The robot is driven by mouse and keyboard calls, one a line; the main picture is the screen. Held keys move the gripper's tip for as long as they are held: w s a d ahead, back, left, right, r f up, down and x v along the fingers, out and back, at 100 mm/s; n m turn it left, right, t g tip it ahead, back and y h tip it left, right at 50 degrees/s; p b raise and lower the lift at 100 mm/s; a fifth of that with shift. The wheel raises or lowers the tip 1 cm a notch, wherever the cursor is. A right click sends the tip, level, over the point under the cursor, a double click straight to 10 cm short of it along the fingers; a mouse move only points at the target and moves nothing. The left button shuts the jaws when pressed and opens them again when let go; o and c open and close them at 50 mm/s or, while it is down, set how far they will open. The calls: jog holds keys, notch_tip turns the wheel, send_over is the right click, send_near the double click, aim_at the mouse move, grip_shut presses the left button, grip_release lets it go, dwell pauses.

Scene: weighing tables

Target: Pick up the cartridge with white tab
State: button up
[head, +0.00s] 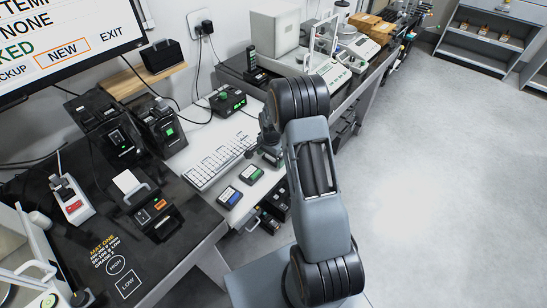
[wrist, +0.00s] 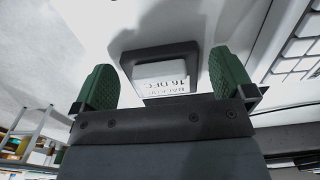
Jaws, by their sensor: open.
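In the wrist view a dark cartridge with a white label (wrist: 165,56) lies on the white surface, with printed text on the label. My gripper (wrist: 163,80) is open, with one green finger pad on each side of the cartridge and a gap on both sides. In the head view my gripper (head: 268,148) is low over the white desk, right of the keyboard. Two cartridges lie near it, one with a blue label (head: 229,197) and one with a green label (head: 251,174). My arm and gripper hide most of the spot beneath them.
A white keyboard (head: 219,162) lies left of the cartridges; its keys also show at the right of the wrist view. A black device with a green display (head: 228,101) stands behind it. Dark docks (head: 160,128) and a monitor (head: 60,40) are at the left. Open floor (head: 430,180) lies right.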

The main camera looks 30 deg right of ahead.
jog(key=shift+c, duration=0.4)
jog(key=c, duration=0.8)
jog(key=shift+c, duration=0.2)
jog(key=shift+r, duration=0.15)
